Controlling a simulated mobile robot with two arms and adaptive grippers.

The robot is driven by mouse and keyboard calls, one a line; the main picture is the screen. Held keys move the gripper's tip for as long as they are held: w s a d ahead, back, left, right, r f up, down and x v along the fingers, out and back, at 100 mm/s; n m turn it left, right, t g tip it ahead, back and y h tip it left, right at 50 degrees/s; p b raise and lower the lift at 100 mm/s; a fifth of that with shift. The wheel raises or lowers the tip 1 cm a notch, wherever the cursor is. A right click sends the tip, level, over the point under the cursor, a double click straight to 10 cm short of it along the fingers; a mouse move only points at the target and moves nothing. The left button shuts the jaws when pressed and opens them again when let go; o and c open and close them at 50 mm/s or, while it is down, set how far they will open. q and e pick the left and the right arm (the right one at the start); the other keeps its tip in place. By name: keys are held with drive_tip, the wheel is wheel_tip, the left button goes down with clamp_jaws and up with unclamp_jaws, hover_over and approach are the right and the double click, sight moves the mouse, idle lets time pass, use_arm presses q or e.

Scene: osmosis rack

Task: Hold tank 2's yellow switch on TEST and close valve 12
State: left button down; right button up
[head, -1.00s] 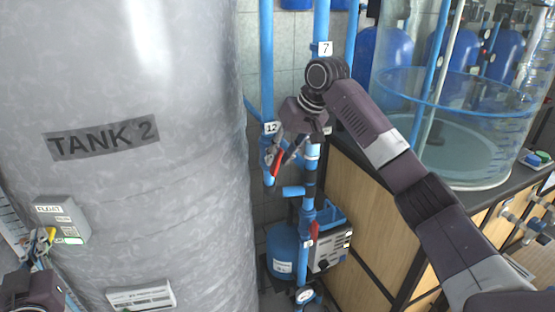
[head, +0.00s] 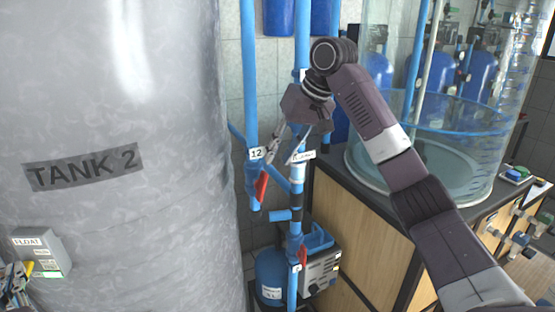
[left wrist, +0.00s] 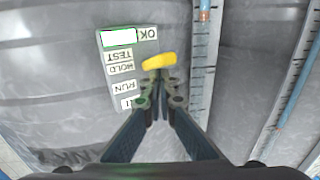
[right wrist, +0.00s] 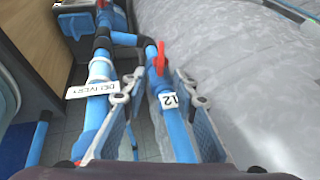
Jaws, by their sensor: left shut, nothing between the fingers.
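Tank 2 (head: 120,230) fills the left of the head view. Its FLOAT box (head: 52,258) is at lower left. The yellow switch (left wrist: 159,61) lies just beyond the tips of my left gripper (left wrist: 160,97), beside the TEST and HOLD labels. The left gripper is shut and empty; I cannot tell whether it touches the switch. Valve 12's red handle (head: 261,187) is on a blue pipe below the 12 label (head: 256,153). My right gripper (head: 285,155) is open near it. In the right wrist view, the handle (right wrist: 160,60) lies between and beyond the fingertips (right wrist: 155,82).
A blue pipe with a DELIVERY tag (right wrist: 93,90) runs beside valve 12. Another red handle (head: 302,256) is lower down. A wooden cabinet (head: 360,235) with a clear water tank (head: 430,150) stands right. Tank 2's curved wall is close to the valve.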

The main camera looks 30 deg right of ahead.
drive_tip(key=d+f+n+t+h, duration=0.2)
drive_tip(key=n, duration=0.2)
drive_tip(key=w+d+f+n+t+h, duration=0.1)
drive_tip(key=d+f+n+t+h, duration=0.1)
drive_tip(key=f+n+h, duration=0.1)
drive_tip(key=d+f+n+t+h, duration=0.2)
drive_tip(key=n, duration=0.3)
drive_tip(key=shift+w+d+f+t, duration=0.1)
drive_tip(key=shift+w+f+t, duration=0.05)
drive_tip(key=shift+f+t, duration=0.25)
drive_tip(key=shift+s+d+f+n+t+h, duration=0.15)
drive_tip(key=shift+n+t+h, duration=0.1)
drive_tip(key=shift+n, duration=0.25)
drive_tip(key=shift+s+d+f+n+t+h, duration=0.15)
drive_tip(key=shift+n+h, duration=0.1)
drive_tip(key=shift+n, duration=0.25)
drive_tip(key=shift+s+f+n+t, duration=0.2)
drive_tip(key=shift+n+t, duration=0.2)
drive_tip(key=shift+n, duration=0.6)
drive_tip(key=n+t+y, duration=0.5)
drive_tip(key=n, duration=1.3)
approach(264, 190)
drive_tip(key=w, duration=0.9)
drive_tip(key=shift+w+r, duration=0.1)
drive_tip(key=shift+w, duration=0.25)
